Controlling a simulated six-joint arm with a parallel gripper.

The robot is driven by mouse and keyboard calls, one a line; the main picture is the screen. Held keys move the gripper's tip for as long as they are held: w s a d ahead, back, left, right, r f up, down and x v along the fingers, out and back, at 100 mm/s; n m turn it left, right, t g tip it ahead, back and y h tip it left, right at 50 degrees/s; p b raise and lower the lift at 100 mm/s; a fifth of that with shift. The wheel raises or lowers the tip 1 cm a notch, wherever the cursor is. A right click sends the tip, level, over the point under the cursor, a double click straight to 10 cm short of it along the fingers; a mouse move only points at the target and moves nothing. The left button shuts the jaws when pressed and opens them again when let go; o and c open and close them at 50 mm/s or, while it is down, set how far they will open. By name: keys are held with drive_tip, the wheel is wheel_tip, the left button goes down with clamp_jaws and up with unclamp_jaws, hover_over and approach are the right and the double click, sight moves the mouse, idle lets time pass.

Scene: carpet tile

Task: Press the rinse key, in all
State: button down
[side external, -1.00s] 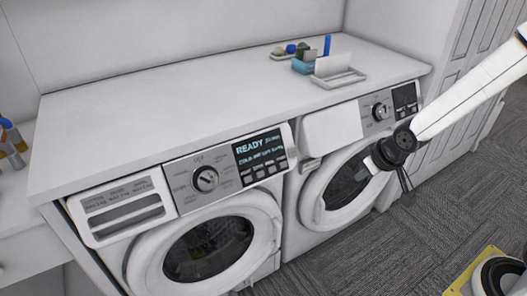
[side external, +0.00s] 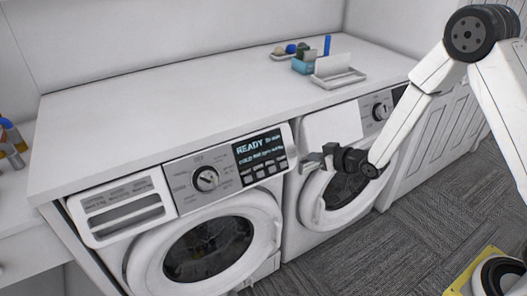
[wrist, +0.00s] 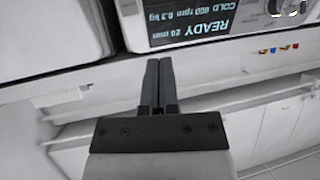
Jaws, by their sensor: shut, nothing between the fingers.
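The left washing machine's panel (side external: 190,172) has a round dial (side external: 205,179) and a dark display (side external: 259,146) lit with READY. A row of small keys (side external: 264,171) runs under the display; their labels are too small to tell which is rinse. My gripper (side external: 308,160) is shut and empty, in front of the seam between the two machines, right of the keys and apart from them. In the wrist view the shut fingers (wrist: 158,68) point toward the panel edge, with the display (wrist: 190,22) upside down beyond them. The keys are not clearly seen there.
The second machine's door (side external: 345,190) is behind my gripper and arm. A white tray (side external: 340,78) and small items lie on the white worktop (side external: 190,105). Bottles (side external: 12,140) stand at the far left. Open grey carpet (side external: 425,230) lies in front.

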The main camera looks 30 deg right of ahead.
sight(283, 165)
drive_tip(key=shift+s+a+f+t+y, duration=0.1)
drive_tip(key=shift+a+f+t+y, duration=0.25)
drive_tip(key=shift+f+t+y, duration=0.55)
drive_tip(key=shift+s+a+f+t+y, duration=0.1)
drive_tip(key=shift+a+f+t+y, duration=0.3)
drive_tip(key=shift+f+t+y, duration=0.5)
drive_tip(key=shift+s+a+f+t+y, duration=0.1)
drive_tip(key=shift+a+f+t+y, duration=0.25)
drive_tip(key=shift+f+t+y, duration=0.55)
drive_tip(key=shift+r, duration=0.2)
drive_tip(key=shift+w, duration=0.15)
drive_tip(key=shift+w+f, duration=0.65)
drive_tip(key=shift+w, duration=0.6)
drive_tip(key=shift+w+f, duration=0.7)
drive_tip(key=shift+w, duration=0.6)
drive_tip(key=shift+w+f, duration=0.65)
drive_tip(key=shift+w, duration=0.6)
drive_tip(key=shift+w+f, duration=0.35)
drive_tip(key=shift+w, duration=0.3)
drive_tip(key=shift+s+r, duration=0.4)
drive_tip(key=shift+s, duration=0.25)
